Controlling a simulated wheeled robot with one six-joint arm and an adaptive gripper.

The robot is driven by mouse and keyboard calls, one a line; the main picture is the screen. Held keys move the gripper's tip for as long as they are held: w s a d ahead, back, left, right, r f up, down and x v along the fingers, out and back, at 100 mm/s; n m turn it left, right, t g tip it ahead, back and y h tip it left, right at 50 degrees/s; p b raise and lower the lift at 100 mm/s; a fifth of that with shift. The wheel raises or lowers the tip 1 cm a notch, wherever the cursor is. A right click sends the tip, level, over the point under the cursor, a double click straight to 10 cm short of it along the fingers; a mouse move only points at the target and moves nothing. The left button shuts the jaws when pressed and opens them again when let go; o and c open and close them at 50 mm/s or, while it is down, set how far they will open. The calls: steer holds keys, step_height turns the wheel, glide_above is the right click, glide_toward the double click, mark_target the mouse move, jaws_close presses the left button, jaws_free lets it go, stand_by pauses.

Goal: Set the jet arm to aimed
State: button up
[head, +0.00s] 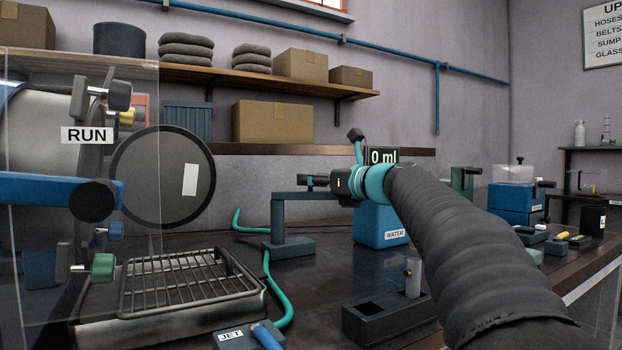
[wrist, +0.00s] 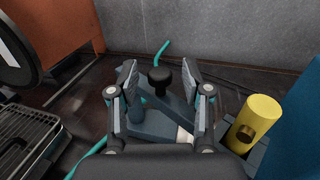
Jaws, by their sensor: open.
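A blue-grey stand (head: 278,222) with a flat foot and a level top bar, which looks like the jet arm, stands on the dark bench in the head view. In the wrist view this blue-grey piece (wrist: 149,122) shows a black knob on top and a pale tip at its lower right. My gripper (head: 314,182) points left at the stand's top bar. In the wrist view my gripper's (wrist: 165,88) fingers are spread on either side of the knob and the piece. I cannot tell whether they touch it. A JET label (head: 230,336) lies at the front beside a blue part.
A teal hose (head: 279,299) runs along the bench by the stand. A metal grate tray (head: 185,284) and clear panel stand left. The blue WATER box (head: 383,226) is behind my wrist. A yellow cylinder (wrist: 257,117) stands close right of my fingers. A dark holder (head: 385,319) is in front.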

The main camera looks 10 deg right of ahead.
steer(key=shift+x, duration=0.8)
steer(key=shift+c, duration=0.3)
jaws_close()
